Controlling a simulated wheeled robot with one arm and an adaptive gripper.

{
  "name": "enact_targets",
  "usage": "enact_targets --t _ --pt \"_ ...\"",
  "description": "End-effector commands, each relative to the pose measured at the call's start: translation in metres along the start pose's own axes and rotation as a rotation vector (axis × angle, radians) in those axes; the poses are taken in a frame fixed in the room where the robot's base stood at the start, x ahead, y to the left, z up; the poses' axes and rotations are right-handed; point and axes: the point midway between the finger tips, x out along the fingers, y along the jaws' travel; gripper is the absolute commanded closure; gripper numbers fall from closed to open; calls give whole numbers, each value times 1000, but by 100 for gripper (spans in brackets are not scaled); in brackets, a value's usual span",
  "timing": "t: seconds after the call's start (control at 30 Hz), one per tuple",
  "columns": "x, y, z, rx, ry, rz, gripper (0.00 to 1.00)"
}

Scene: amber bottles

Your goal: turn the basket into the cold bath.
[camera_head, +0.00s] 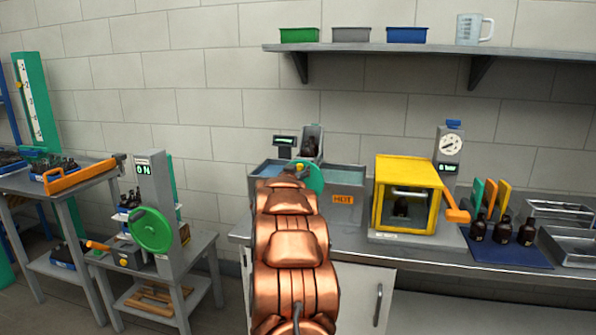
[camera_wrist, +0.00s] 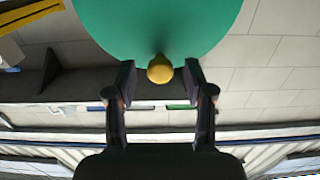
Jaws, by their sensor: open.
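A green crank wheel (camera_head: 313,178) with a yellow knob (camera_head: 299,169) stands at the front of the twin bath. The basket (camera_head: 317,131), holding dark bottles, is raised above the bath, upright as far as I can see. The right tank (camera_head: 342,205) carries an orange HOT label; the left tank (camera_head: 265,169) holds blue water, and any label on it is hidden by my arm. In the wrist view, my gripper (camera_wrist: 159,82) is open, its fingertips either side of the yellow knob (camera_wrist: 160,69) on the green wheel (camera_wrist: 155,25). I cannot tell whether they touch the knob.
A small display (camera_head: 285,140) stands behind the bath. A yellow cabinet (camera_head: 405,164) with an orange handle is to the right, beside amber bottles (camera_head: 502,230) on a blue mat. A press with another green wheel (camera_head: 152,231) stands on the left cart. A shelf (camera_head: 400,48) runs above.

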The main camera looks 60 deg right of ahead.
Motion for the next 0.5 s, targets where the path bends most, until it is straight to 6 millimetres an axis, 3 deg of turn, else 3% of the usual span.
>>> enact_targets --t 0.1,0.5 --pt "0 0 0 0 -1 0 48" --pt "0 0 1 0 -2 -1 90"
